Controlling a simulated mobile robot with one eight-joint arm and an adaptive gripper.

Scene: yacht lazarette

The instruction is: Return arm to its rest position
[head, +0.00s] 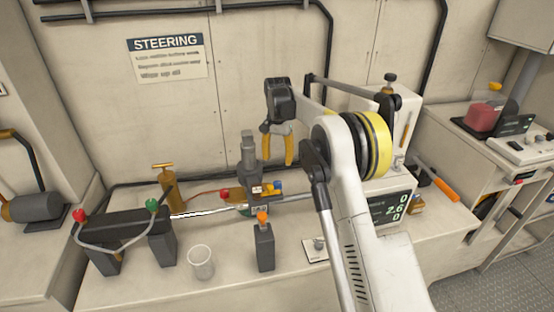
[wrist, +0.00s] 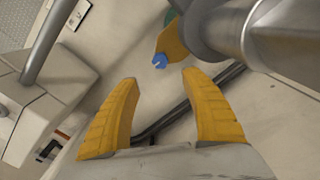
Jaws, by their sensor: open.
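My gripper (head: 277,143) has yellow fingers and hangs at the end of my white arm, above the bench and in front of the back wall. Its two fingers also show in the wrist view (wrist: 160,105), spread apart with nothing between them. In the head view my arm crosses the middle right of the picture and hides part of the bench and the equipment behind it. A grey cylindrical fitting (head: 248,150) stands just left of the gripper; I cannot tell the exact gap.
The bench holds a dark bracket with red and green knobs (head: 120,226), a clear cup (head: 201,262), a brass cylinder (head: 172,190), a dark post with an orange top (head: 264,246) and a display box (head: 391,207). A steering sign (head: 167,60) hangs on the wall. Floor (head: 500,285) shows at right.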

